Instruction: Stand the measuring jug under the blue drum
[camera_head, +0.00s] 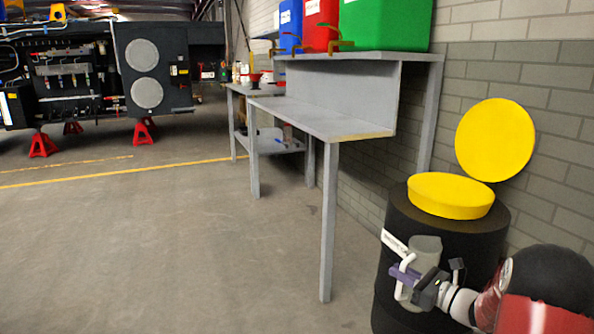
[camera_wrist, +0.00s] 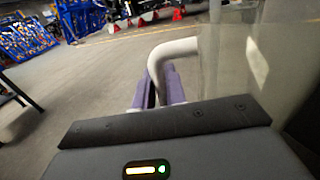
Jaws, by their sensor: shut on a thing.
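The measuring jug (camera_head: 428,250) is translucent with a pale handle. My gripper (camera_head: 402,276) is shut on its handle, in front of the black barrel. In the wrist view, the handle (camera_wrist: 172,48) runs down between my purple fingers (camera_wrist: 158,90), and the clear jug wall (camera_wrist: 240,55) fills the right side. The jug looks roughly upright; its contents cannot be told. The blue drum (camera_head: 290,17) stands on the upper shelf, left of the red one. A tap shows low at its front. The lower bench top (camera_head: 318,120) runs below the drums, with the jug well apart from it.
A red drum (camera_head: 321,24) and a green drum (camera_head: 385,25) stand beside the blue one. The black barrel (camera_head: 400,215) has a yellow top and stands by the brick wall. Bench legs (camera_head: 328,230) are obstacles. The floor (camera_head: 180,250) at left is clear.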

